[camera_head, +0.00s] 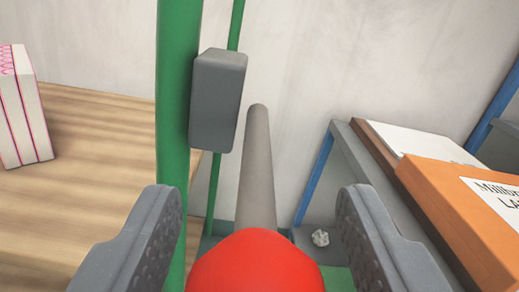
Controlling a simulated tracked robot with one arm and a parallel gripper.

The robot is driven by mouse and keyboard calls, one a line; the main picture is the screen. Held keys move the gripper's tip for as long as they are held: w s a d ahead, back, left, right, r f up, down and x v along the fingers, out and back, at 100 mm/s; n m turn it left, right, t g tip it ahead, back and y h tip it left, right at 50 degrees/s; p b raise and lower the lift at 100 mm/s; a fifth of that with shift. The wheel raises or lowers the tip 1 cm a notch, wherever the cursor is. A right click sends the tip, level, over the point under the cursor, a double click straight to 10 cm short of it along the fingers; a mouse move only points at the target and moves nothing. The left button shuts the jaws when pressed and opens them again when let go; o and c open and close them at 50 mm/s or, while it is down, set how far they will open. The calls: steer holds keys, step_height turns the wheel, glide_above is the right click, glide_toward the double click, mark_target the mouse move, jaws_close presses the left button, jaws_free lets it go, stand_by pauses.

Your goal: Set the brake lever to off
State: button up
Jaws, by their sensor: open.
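The brake lever shows as a grey rod (256,165) with a round red knob (256,264) at its near end. The rod runs away from me and its far end shows against the wall. My gripper (258,215) is open, with one grey finger on each side of the lever. The red knob lies between the fingers, low in the picture, with a visible gap to the right finger. The left finger is close to the knob's left side, and I cannot tell whether they touch. No off marking is in view.
A green post (177,95) with a grey box (218,100) stands just left of the lever. A wooden table (90,130) holds a white-and-pink block (22,110) at left. At right, a grey shelf (350,150) bears an orange box (450,205).

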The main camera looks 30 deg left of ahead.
steer(key=shift+x, duration=0.8)
